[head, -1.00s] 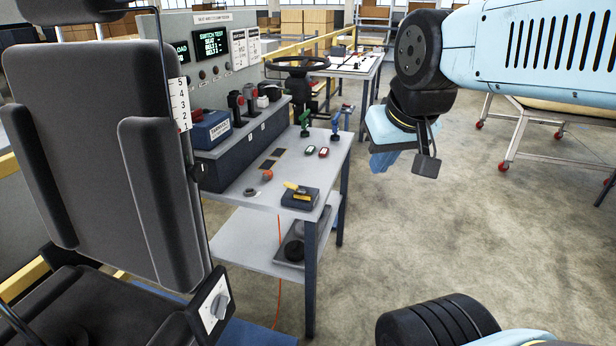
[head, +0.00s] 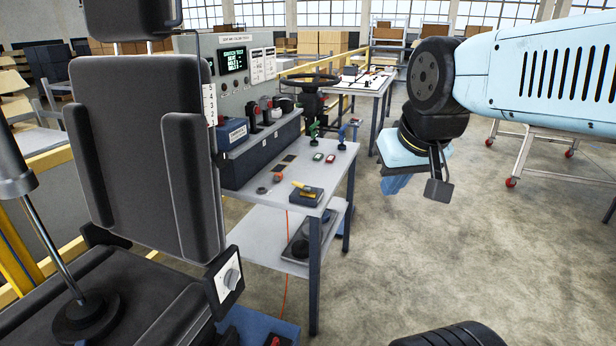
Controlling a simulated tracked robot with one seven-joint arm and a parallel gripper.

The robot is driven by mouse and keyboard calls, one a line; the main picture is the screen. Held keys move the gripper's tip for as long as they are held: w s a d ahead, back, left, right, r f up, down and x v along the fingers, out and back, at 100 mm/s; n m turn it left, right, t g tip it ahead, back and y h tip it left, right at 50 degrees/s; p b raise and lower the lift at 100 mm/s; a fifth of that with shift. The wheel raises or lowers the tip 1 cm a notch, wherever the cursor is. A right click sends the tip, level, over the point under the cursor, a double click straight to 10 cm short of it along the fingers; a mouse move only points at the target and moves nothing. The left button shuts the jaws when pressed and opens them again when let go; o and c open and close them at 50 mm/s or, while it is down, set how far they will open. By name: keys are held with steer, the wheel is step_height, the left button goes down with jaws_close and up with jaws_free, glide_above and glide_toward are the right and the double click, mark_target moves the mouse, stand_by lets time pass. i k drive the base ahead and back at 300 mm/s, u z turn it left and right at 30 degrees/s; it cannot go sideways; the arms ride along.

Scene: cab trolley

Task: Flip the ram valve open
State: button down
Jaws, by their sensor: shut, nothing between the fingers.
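A dark block with a yellow lever on top (head: 305,191) sits at the near end of the grey workbench (head: 262,210); it looks like the ram valve, but no label on it is readable. The lever lies nearly flat across the block. My gripper (head: 396,184) hangs at the right of the bench, over open floor, pointing down. It is shut and empty, well apart from the block. Its fingertips are small and partly hidden behind the hand.
A black seat (head: 145,150) stands close at the left, partly beside the bench. A white cart (head: 560,145) is at the right; the middle floor is clear.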

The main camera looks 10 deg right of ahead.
mark_target(300, 186)
steer(key=u, duration=0.15)
steer(key=i, duration=0.95)
steer(key=z, duration=0.1)
